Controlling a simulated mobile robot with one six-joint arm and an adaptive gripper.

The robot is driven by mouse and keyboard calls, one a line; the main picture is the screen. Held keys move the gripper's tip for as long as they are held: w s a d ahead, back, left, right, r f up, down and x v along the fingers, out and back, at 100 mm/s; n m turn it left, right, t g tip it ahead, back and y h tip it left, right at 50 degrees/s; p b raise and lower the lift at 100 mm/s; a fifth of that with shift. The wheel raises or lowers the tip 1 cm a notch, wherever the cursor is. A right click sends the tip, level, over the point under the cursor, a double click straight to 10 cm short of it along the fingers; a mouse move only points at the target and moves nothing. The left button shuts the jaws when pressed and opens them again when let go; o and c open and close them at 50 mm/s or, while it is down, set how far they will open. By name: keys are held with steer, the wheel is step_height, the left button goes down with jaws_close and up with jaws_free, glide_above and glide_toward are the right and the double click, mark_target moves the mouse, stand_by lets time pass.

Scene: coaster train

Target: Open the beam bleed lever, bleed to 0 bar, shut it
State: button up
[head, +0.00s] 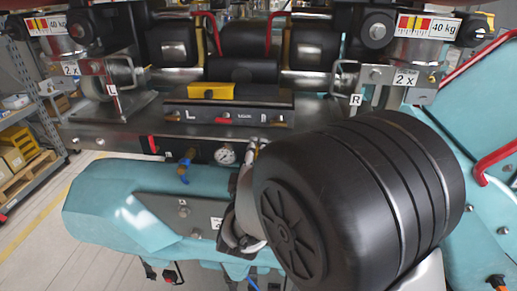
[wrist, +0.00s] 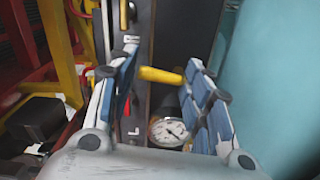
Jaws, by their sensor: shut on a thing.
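In the wrist view, a yellow lever handle (wrist: 160,75) spans the gap between the blue pads of my gripper (wrist: 165,80). My gripper is shut on this handle, which lies crosswise between the two fingers. A round white-faced gauge (wrist: 168,132) sits close below it; its needle shows, but the number is too small to read. In the head view, the gauge (head: 225,156) is on the dark strip of the beam. My gripper (head: 258,146) is just right of it, and my black arm link hides much of it. The handle cannot be made out there.
Left of the gauge are a brass fitting with a blue valve (head: 184,170) and a red handle (head: 152,144). Above is a black panel (head: 260,105) marked L, with a yellow block (head: 210,90). Teal bodywork (wrist: 270,80) stands close on the right in the wrist view.

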steer(key=shift+a+r+n+p, duration=0.15)
steer(key=shift+n+p, duration=0.25)
steer(key=shift+n, duration=0.4)
steer(key=o, duration=1.1)
steer(key=shift+s, duration=0.1)
steer(key=s, duration=1.2)
steer(key=shift+a, duration=0.25)
steer(key=shift+w, duration=0.1)
